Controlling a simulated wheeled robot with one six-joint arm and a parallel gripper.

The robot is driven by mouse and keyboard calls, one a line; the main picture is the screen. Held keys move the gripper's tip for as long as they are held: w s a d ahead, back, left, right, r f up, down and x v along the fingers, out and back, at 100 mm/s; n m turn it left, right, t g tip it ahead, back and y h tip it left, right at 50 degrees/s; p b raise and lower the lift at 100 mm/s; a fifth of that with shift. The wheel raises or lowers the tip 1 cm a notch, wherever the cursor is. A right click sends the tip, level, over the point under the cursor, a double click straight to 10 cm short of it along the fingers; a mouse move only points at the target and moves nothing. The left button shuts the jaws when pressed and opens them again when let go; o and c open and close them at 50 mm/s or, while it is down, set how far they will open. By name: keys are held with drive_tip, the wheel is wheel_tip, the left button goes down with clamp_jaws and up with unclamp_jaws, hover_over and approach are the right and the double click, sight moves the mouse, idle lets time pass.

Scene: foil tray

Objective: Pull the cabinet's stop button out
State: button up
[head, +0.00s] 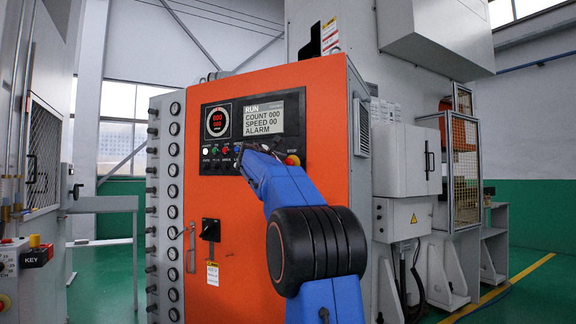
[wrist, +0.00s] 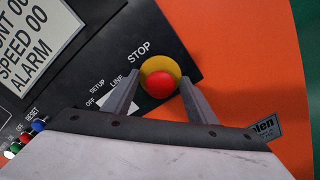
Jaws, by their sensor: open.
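The stop button (wrist: 159,84) is a round red cap on a yellow ring, under the word STOP in the wrist view. In the head view the button (head: 292,160) shows just right of my gripper's end on the orange cabinet (head: 325,108). My gripper (wrist: 158,98) is open, with one finger on each side of the button in the wrist view. I cannot tell whether the fingers touch it. In the head view my gripper (head: 262,157) is in front of the panel, and its fingertips are hard to make out.
The black panel carries a display (head: 264,118) reading ALARM and a row of coloured small buttons (wrist: 27,136). A black rotary switch (head: 210,229) sits lower on the cabinet. A control box with a KEY label (head: 36,257) stands at the far left.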

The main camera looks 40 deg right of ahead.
drive_tip(key=shift+c, duration=0.7)
clamp_jaws()
drive_tip(key=shift+s+a+f, duration=0.1)
drive_tip(key=shift+s+a, duration=0.15)
drive_tip(key=shift+a, duration=0.35)
drive_tip(key=shift+o, duration=0.7)
unclamp_jaws()
drive_tip(key=shift+a, duration=0.2)
drive_tip(key=v, duration=1.7)
drive_tip(key=shift+s, duration=0.15)
drive_tip(key=shift+a, duration=0.1)
